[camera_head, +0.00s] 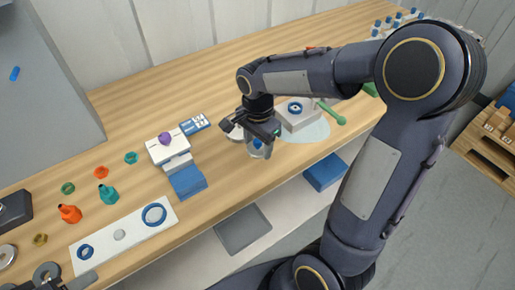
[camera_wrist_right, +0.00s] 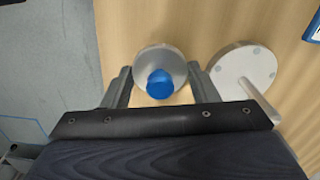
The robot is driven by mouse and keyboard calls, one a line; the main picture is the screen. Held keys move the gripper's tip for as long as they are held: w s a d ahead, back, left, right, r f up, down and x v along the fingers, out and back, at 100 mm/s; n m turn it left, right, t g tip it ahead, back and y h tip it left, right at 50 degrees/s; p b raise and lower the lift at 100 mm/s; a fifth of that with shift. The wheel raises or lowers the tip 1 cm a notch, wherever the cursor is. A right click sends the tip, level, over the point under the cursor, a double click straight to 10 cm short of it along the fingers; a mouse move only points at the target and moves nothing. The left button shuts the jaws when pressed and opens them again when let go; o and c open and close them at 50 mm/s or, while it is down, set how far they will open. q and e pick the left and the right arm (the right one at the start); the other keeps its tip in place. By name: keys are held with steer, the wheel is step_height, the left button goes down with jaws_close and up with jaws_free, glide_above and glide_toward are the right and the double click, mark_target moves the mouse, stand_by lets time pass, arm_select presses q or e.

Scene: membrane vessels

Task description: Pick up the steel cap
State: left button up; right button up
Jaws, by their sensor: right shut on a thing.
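My right gripper (camera_head: 254,138) reaches over the wooden bench in the head view. Its two fingers are shut on the round grey steel cap (camera_wrist_right: 146,58), which has a blue knob on top, and stand on either side of it in the right wrist view (camera_wrist_right: 160,82). The cap shows partly below the fingers in the head view (camera_head: 258,152). Whether it touches the bench cannot be told.
A grey disc with pale dots and a rod (camera_wrist_right: 246,66) lies close to the right finger. A white block with a blue ring (camera_head: 296,112) and green-handled tool (camera_head: 330,112) stand right of the gripper.

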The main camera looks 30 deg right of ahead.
steer(key=s+d+r+p, duration=0.2)
steer(key=s+r+p, duration=0.1)
steer(key=s+r, duration=1)
steer(key=shift+s+d+r, duration=0.2)
steer(key=shift+d+r, duration=0.05)
steer(key=shift+r, duration=0.05)
